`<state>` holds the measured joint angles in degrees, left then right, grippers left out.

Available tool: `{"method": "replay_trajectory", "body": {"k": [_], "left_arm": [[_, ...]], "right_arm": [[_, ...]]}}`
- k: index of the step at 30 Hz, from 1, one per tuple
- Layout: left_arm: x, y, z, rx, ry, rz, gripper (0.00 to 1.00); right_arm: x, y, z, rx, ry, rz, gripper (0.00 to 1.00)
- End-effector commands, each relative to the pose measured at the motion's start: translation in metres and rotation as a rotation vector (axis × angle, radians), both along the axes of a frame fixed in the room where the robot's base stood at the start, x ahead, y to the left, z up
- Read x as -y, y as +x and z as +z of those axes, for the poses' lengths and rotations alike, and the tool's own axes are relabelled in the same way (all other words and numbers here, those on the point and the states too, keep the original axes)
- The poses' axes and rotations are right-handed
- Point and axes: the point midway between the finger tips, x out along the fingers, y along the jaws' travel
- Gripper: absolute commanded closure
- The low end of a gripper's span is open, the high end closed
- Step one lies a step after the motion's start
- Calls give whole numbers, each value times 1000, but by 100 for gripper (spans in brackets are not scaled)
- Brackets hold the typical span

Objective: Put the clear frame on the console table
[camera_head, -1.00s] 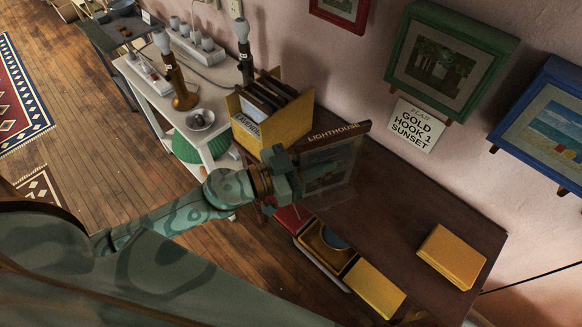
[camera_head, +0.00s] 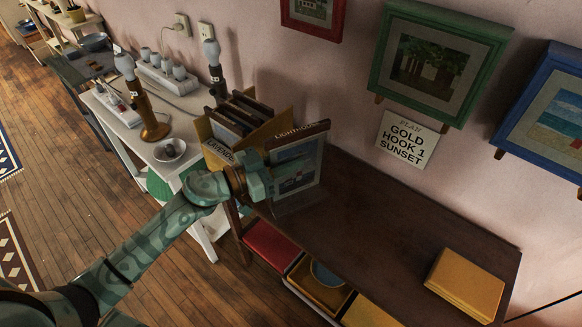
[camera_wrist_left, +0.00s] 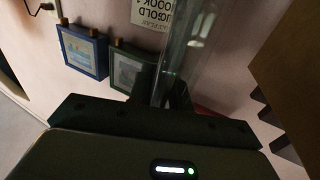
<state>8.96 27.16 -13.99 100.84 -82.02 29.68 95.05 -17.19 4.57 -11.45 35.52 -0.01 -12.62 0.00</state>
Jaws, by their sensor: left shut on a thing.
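The clear frame (camera_head: 298,172) is see-through, with a brown top bar lettered LIGHTHOUSE. It stands roughly upright over the left end of the dark brown console table (camera_head: 390,235). My left gripper (camera_head: 262,182) is shut on its left side. I cannot tell whether its lower edge touches the tabletop. In the left wrist view, the clear frame (camera_wrist_left: 182,50) rises from between the jaws as a glassy strip. My right gripper is not in view.
A yellow box (camera_head: 262,135) of dark frames, labelled LAVENDER, stands close behind the clear frame. A yellow block (camera_head: 466,284) lies at the table's right end; the middle is bare. Green (camera_head: 440,60) and blue (camera_head: 545,125) framed pictures hang above. A white side table (camera_head: 120,118) holds lamps.

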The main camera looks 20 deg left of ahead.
Motion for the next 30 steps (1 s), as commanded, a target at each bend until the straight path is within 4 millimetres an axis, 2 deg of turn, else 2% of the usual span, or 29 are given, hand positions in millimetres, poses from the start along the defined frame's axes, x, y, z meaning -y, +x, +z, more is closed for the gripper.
{"method": "replay_trajectory", "body": {"k": [5, 14, 26, 27, 29, 30], "left_arm": [[-2, 6, -2, 9, -5, 0, 100], [-5, 12, -41, 4, -5, -1, 100], [-5, 11, -40, 9, -5, -1, 100], [-5, 10, -44, 2, -3, -1, 72], [-5, 10, -44, 2, -2, -1, 58], [-5, 10, -44, 2, -2, -1, 58]], "right_arm": [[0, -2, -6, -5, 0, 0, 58], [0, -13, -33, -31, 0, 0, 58], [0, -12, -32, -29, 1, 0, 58], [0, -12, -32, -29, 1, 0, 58], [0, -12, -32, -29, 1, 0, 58], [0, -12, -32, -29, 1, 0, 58]]}}
